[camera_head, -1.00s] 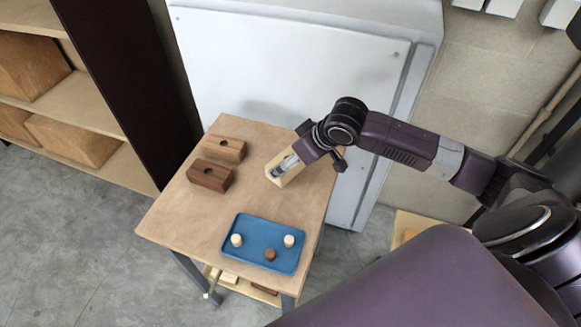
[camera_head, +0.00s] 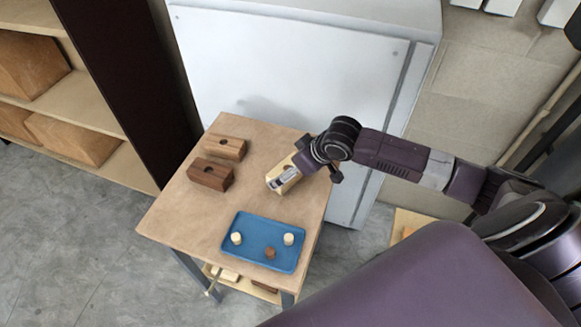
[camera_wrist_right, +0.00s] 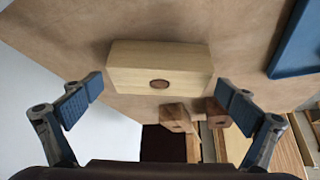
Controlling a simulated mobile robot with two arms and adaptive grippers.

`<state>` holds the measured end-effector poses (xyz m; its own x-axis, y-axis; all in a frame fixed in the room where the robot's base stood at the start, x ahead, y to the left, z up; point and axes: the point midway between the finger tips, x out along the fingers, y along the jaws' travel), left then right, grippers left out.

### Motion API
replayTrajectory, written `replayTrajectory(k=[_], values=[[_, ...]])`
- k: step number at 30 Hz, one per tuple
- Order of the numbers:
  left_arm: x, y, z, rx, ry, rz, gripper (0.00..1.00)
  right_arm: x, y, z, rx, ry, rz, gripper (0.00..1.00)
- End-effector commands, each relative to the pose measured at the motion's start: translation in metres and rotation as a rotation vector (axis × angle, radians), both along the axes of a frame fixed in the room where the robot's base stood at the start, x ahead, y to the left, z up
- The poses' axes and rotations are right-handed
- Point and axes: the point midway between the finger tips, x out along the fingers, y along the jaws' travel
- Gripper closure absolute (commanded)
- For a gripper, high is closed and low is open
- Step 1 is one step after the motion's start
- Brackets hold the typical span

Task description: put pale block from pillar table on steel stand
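A pale wooden block (camera_head: 272,183) is on the wooden-topped table (camera_head: 215,232), near its right edge. My right gripper (camera_head: 284,180) is over it and covers part of it. In the right wrist view the pale block (camera_wrist_right: 160,62) lies ahead of and between the two fingers. It has a dark round hole or plug in its face. The right gripper (camera_wrist_right: 160,98) is open, with a finger on each side and a small gap to the block. My left gripper is in neither view. I cannot make out a steel stand.
A lighter block (camera_head: 224,148) and a dark brown block (camera_head: 211,174) stand at the table's left. A blue tray (camera_head: 262,262) with two pale pegs and a brown one lies at the front. A large white cabinet (camera_head: 290,70) stands behind. Shelves (camera_head: 95,90) are at left.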

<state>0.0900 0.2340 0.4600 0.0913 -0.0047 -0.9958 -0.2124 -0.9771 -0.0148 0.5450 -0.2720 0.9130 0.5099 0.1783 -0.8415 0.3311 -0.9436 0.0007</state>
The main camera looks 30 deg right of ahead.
Motion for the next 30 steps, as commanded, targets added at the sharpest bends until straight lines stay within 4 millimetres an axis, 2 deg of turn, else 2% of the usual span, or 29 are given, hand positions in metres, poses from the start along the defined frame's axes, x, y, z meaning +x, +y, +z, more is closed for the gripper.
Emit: replayTrajectory(k=[5,10,14,21,30], values=[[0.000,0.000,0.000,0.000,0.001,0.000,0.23,0.000,0.000,0.001,0.000,0.000,0.000,0.00],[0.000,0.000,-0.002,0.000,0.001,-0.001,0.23,-0.005,-0.003,0.011,-0.001,-0.001,0.000,0.00],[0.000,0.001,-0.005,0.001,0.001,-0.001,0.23,-0.017,-0.007,0.029,-0.004,-0.001,0.002,0.00],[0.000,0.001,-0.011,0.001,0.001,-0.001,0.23,-0.042,-0.017,0.072,-0.005,-0.002,0.000,0.00],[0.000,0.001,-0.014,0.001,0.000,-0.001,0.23,-0.059,-0.021,0.100,-0.002,-0.001,0.000,0.00]])
